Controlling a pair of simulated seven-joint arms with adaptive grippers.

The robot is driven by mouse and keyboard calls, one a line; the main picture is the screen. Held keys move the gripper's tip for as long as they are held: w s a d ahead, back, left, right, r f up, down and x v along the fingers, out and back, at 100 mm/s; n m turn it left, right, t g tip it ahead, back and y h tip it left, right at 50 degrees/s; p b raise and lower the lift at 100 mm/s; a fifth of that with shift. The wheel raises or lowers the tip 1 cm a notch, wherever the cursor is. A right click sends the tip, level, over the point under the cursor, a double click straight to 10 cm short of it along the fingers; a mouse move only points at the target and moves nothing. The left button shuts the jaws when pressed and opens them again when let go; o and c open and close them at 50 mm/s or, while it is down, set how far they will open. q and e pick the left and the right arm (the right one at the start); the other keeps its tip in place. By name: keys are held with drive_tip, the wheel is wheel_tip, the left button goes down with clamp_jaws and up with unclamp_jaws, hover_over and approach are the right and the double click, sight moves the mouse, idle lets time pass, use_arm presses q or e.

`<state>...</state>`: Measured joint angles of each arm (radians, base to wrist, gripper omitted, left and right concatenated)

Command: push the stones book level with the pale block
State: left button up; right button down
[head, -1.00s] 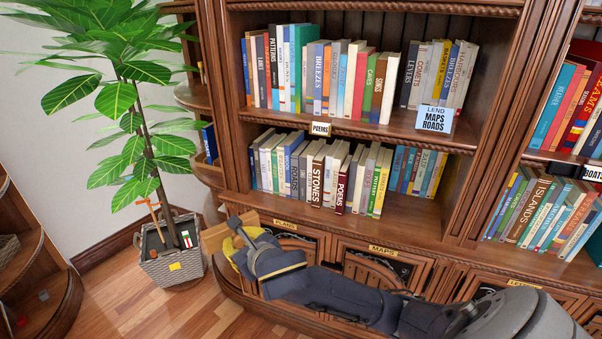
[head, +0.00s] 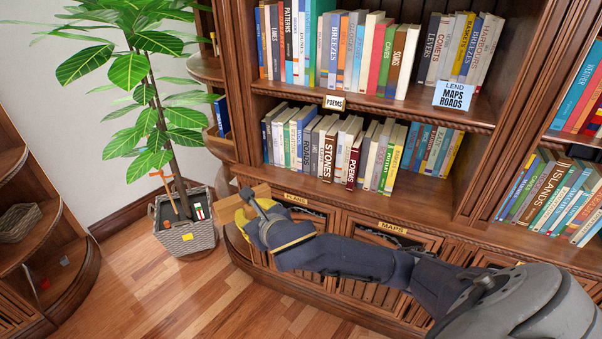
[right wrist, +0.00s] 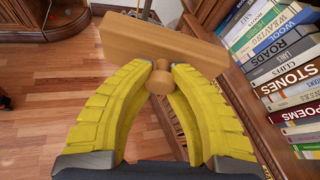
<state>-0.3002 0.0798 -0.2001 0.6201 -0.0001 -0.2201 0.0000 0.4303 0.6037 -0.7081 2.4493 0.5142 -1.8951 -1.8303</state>
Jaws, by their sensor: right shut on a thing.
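The stones book (head: 328,158) has a dark brown spine with white letters. It stands upright in the packed row on the lower shelf and also shows in the right wrist view (right wrist: 291,85). How far its spine stands out from its neighbours is unclear. My right gripper (right wrist: 160,72) has yellow fingers shut on the round knob of a pale wooden block (right wrist: 165,38). In the head view my right gripper (head: 247,218) holds the block (head: 254,195) in front of the bookcase, left of and below the stones book, apart from it. My left gripper is not in view.
A potted plant in a woven basket (head: 186,238) stands left of my right gripper. The shelf board's front edge (head: 400,203) runs below the books. The wooden floor (head: 190,300) is open.

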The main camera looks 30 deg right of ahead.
sight(261, 197)
drive_tip(key=shift+a, duration=0.15)
drive_tip(key=shift+w, duration=0.15)
drive_tip(key=w+d+m+h, duration=0.1)
drive_tip(key=w+d, duration=0.1)
drive_tip(key=w+d+f+m+h, duration=0.1)
drive_tip(key=w+d+m+h, duration=0.1)
drive_tip(key=d, duration=0.1)
drive_tip(key=shift+w+d, duration=0.2)
drive_tip(key=shift+w, duration=0.15)
drive_tip(key=w+d+f+m+g+h, duration=0.1)
drive_tip(key=d+f+m+g+h, duration=0.2)
drive_tip(key=d, duration=0.6)
drive_tip(key=w+d+f+m+g+h, duration=0.1)
drive_tip(key=d+f+m+g+h, duration=0.2)
drive_tip(key=d, duration=0.7)
drive_tip(key=m+h, duration=0.1)
drive_tip(key=m, duration=0.1)
drive_tip(key=shift+d+m+h, duration=0.3)
drive_tip(key=shift+h, duration=0.1)
drive_tip(key=shift+f, duration=0.1)
drive_tip(key=w+d, duration=0.3)
drive_tip(key=d, duration=0.2)
drive_tip(key=shift+w, duration=0.15)
drive_tip(key=shift+w+d, duration=0.45)
drive_tip(key=shift+d, duration=0.3)
drive_tip(key=shift+w+d, duration=0.4)
drive_tip(key=shift+d, duration=0.35)
